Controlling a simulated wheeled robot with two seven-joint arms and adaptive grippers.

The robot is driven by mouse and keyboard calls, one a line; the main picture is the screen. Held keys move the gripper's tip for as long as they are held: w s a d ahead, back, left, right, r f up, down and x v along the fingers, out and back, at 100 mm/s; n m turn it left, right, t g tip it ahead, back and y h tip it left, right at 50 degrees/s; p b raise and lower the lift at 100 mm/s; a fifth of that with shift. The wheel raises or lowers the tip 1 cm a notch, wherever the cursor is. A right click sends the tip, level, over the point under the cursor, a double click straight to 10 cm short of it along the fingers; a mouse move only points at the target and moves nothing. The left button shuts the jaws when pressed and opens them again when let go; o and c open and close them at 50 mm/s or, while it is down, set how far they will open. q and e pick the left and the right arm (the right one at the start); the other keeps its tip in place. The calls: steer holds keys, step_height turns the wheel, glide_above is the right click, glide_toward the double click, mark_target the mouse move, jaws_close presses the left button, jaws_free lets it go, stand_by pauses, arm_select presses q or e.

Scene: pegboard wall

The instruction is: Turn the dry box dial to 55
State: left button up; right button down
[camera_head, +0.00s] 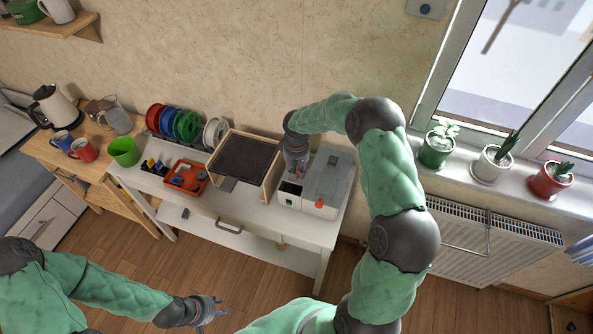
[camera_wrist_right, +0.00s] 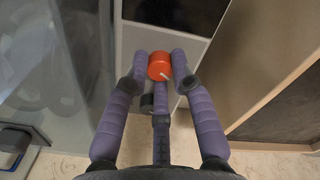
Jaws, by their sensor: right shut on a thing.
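The dry box (camera_head: 327,180) is a white box with a grey lid at the right end of the white table. In the right wrist view its dial (camera_wrist_right: 159,65) is a round orange-red knob with a white pointer line running toward the lower right. My right gripper (camera_head: 298,171) reaches down at the box's left part. It also shows in the right wrist view (camera_wrist_right: 166,68), shut on the dial with purple-grey fingers around it. A dark panel (camera_wrist_right: 178,14) lies beyond the dial; no number is readable. My left gripper (camera_head: 214,308) is open and empty, low over the floor.
A wooden-framed box with a dark top (camera_head: 246,157) stands close left of the dry box. A red tray (camera_head: 186,177), several spools (camera_head: 186,125) and a green cup (camera_head: 123,151) are farther left. A window sill with potted plants (camera_head: 493,164) lies right.

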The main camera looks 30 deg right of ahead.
steer(key=shift+m, duration=0.3)
steer(key=shift+f+m+b, duration=0.1)
steer(key=shift+m+b, duration=0.55)
steer(key=shift+m, duration=0.25)
steer(key=m+b, duration=0.1)
steer(key=m, duration=0.2)
steer(key=shift+m, duration=0.3)
steer(key=m+b, duration=0.2)
steer(key=m, duration=0.3)
steer(key=shift+m, duration=0.3)
steer(key=c, duration=1)
jaws_free()
steer(key=shift+c, duration=0.2)
